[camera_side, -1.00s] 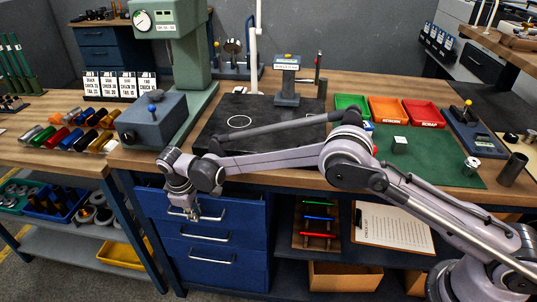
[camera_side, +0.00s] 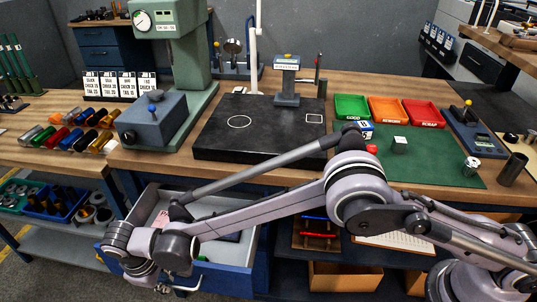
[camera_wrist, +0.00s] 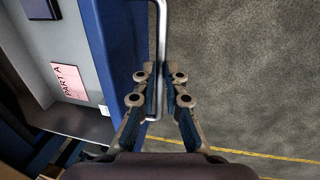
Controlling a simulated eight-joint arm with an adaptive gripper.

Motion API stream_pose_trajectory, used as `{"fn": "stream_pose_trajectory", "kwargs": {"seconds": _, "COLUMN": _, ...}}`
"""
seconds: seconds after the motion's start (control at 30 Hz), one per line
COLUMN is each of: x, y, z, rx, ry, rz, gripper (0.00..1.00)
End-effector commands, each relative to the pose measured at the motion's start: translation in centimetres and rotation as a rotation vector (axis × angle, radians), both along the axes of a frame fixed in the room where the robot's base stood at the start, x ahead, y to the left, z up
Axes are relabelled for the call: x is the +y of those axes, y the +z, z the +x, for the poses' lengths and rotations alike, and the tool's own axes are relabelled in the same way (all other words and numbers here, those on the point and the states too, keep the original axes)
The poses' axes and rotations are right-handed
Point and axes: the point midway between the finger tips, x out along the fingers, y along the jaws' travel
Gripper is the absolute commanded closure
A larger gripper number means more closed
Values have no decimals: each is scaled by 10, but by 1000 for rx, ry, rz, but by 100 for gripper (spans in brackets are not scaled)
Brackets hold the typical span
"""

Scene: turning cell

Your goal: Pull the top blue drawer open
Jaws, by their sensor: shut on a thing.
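The top blue drawer (camera_side: 228,279) stands pulled out from the bench, its light grey inside showing from above. A pink label reading PART A and a dark item lie inside; the label (camera_wrist: 69,82) is clear in the wrist view. My gripper (camera_wrist: 160,72) is shut on the silver bar handle (camera_wrist: 161,22) at the drawer's front. In the side view my gripper (camera_side: 165,287) is low at the front of the drawer, partly hidden by my wrist. My arm covers part of the drawer's opening.
The bench top holds a black plate (camera_side: 270,145), a green mat (camera_side: 435,155) and green, orange and red trays (camera_side: 425,112). A shelf with coloured bars (camera_side: 318,232) is right of the drawer. Open floor (camera_wrist: 245,80) lies in front of the drawer.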

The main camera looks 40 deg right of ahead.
Motion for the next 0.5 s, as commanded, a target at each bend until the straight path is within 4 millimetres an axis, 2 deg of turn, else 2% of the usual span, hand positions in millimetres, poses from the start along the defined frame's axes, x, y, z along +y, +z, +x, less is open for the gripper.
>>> {"fn": "stream_pose_trajectory", "kwargs": {"seconds": 0.13, "x": 6, "y": 0, "z": -5, "rx": -2, "ry": 2, "rz": 2, "gripper": 100}}
{"fn": "stream_pose_trajectory", "kwargs": {"seconds": 0.5, "x": 7, "y": 0, "z": -5, "rx": -3, "ry": 1, "rz": 3, "gripper": 100}}
